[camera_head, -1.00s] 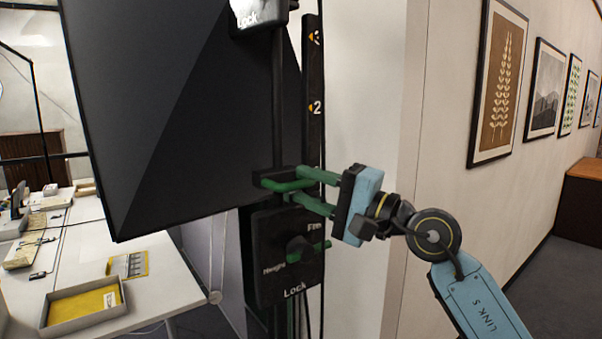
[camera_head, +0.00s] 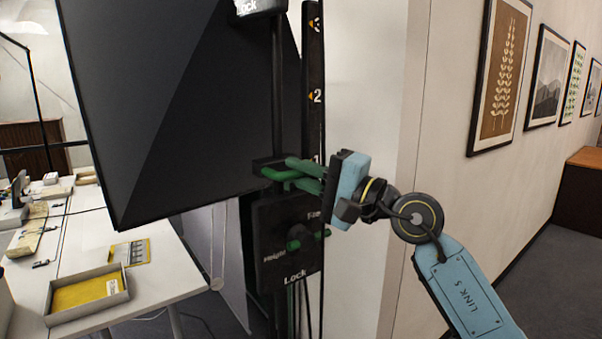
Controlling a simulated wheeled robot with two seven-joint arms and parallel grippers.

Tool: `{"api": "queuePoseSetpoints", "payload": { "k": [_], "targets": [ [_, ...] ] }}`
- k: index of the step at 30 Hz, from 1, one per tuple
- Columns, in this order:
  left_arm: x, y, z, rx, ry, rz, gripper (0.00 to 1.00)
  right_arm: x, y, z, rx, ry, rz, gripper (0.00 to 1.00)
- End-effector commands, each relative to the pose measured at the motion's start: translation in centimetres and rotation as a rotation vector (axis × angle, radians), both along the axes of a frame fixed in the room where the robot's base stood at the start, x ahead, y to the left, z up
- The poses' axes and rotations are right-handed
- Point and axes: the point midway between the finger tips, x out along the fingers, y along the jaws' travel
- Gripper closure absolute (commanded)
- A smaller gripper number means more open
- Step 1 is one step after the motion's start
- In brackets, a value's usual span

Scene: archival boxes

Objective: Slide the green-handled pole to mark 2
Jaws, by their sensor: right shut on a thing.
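The dark vertical pole (camera_head: 277,85) stands beside a dark scale strip (camera_head: 313,60) with orange-pointed marks. Mark 2 (camera_head: 317,96) is readable above the green handle (camera_head: 279,176), and mark 3 is higher. The handle is on a black clamp just above the black lock panel, clearly below mark 2. My right gripper (camera_head: 294,175), a blue body with green fingers, reaches in from the right and is shut on the handle. Its fingers partly hide the handle and the strip behind it. My left gripper is not in view.
A large dark panel (camera_head: 185,110) fills the left of the pole. The lock panel (camera_head: 288,245) has a green-tipped knob (camera_head: 300,237). A white table (camera_head: 170,275) with a yellow-lined tray (camera_head: 88,296) is at left. A pale wall edge (camera_head: 400,150) stands close at right.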

Motion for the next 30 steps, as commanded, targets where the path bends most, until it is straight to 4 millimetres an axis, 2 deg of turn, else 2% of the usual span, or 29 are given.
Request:
{"api": "queuePoseSetpoints", "payload": {
  "k": [2, 5, 12, 16, 20, 29, 30],
  "targets": [
    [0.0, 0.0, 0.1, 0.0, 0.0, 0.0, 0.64, 0.0, 0.0, 0.2, -0.001, -0.001, 0.0, 1.0],
    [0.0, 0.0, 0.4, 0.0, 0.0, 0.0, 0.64, 0.0, 0.0, 1.6, 0.0, -0.004, -0.001, 1.0],
    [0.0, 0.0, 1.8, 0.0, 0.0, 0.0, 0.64, 0.0, -0.1, 8.4, 0.002, -0.012, -0.002, 1.0],
    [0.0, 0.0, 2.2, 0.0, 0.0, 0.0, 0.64, 0.0, -0.1, 11.1, 0.003, -0.009, -0.003, 1.0],
    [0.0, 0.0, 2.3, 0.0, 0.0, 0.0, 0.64, 0.0, -0.1, 12.2, 0.003, -0.006, -0.002, 1.0],
    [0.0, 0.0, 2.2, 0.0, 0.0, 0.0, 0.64, 0.0, -0.1, 12.1, 0.001, 0.0, -0.002, 1.0],
    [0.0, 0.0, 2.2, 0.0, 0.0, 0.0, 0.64, 0.0, -0.1, 12.1, 0.001, 0.0, -0.002, 0.84]
  ]
}}
